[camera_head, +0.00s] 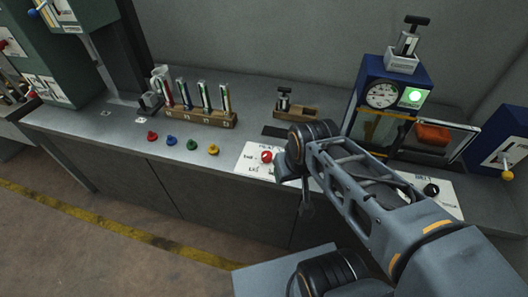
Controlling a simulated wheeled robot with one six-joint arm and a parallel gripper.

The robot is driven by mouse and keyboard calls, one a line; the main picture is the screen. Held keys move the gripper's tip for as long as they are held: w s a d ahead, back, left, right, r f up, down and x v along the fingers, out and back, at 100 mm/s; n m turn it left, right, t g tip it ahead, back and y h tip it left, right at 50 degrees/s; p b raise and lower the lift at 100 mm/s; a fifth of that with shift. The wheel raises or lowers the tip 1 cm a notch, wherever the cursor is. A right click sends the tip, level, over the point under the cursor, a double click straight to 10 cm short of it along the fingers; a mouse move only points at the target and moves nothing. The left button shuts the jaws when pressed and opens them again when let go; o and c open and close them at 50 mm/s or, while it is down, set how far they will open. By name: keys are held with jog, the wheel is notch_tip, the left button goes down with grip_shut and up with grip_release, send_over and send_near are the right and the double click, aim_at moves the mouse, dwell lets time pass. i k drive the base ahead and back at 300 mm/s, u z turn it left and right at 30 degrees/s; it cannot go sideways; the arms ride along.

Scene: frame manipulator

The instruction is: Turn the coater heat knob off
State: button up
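A white labelled panel (248,167) lies on the bench at the middle, with a red round knob (266,156) on it. A black knob (431,189) stands on another white panel at the right, partly behind my arm. The labels are too small to read surely, so I cannot tell which knob is the coater heat knob. My arm reaches in from the lower right and its wrist is just right of the red knob. My gripper (306,206) appears to hang below the wrist, in front of the bench edge. Its fingers are too small and dark to show whether they are open.
A blue machine (370,92) with a gauge and a lit green indicator stands behind my arm. An orange block (433,135) is beside it. A wooden rack (203,116) of tubes and several coloured knobs (172,140) are on the left bench. A yellow-handled lever (507,175) is far right.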

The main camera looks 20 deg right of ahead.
aim_at(266, 156)
jog(key=k, duration=1.1)
jog(key=u, duration=0.9)
jog(key=i, duration=1.45)
jog(key=z, duration=0.65)
jog(key=i, duration=0.35)
jog(key=z, duration=0.4)
